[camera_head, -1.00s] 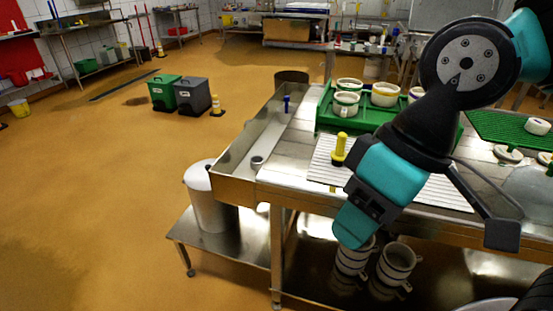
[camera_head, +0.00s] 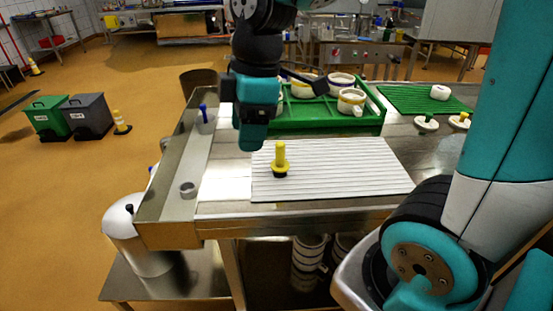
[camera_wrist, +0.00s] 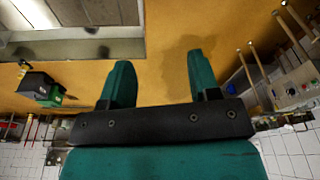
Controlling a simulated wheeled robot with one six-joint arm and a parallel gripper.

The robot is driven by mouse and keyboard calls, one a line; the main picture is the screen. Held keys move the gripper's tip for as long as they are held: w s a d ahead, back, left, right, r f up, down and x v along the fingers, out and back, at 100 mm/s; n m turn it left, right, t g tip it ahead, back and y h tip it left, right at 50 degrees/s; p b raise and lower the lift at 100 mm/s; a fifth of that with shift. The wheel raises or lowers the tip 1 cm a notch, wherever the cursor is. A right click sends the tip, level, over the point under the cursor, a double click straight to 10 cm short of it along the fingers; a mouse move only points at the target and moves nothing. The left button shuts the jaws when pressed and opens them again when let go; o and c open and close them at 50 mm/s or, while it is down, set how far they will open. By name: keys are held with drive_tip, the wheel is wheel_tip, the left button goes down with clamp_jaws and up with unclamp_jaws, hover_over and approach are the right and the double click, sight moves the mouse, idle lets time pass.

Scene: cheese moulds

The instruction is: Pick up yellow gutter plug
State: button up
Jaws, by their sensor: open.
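The yellow gutter plug (camera_head: 280,156) stands upright on the white ribbed board (camera_head: 350,172), near its left end. The plug does not show in the wrist view.
A green tray (camera_head: 320,124) with several white moulds stands behind the board. A green mat (camera_head: 420,99) lies at the back right.

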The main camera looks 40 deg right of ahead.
sight(280, 143)
drive_tip(key=w+d+n+h, duration=0.2)
drive_tip(key=w+d+n, duration=0.65)
drive_tip(key=d, duration=0.55)
drive_tip(key=shift+g, duration=0.4)
drive_tip(key=f, duration=0.3)
drive_tip(key=f+p, duration=0.1)
drive_tip(key=f, duration=0.3)
drive_tip(key=w+f, duration=0.1)
drive_tip(key=f, duration=0.3)
drive_tip(key=shift+d, duration=0.15)
drive_tip(key=shift+w+d+f+p, duration=0.1)
drive_tip(key=shift+f+p, duration=0.3)
drive_tip(key=shift+f, duration=1.2)
drive_tip(key=shift+w+d+f+p, duration=0.1)
drive_tip(key=shift+f+p, duration=0.3)
drive_tip(key=shift+f, duration=1.2)
drive_tip(key=shift+c, duration=0.2)
clamp_jaws()
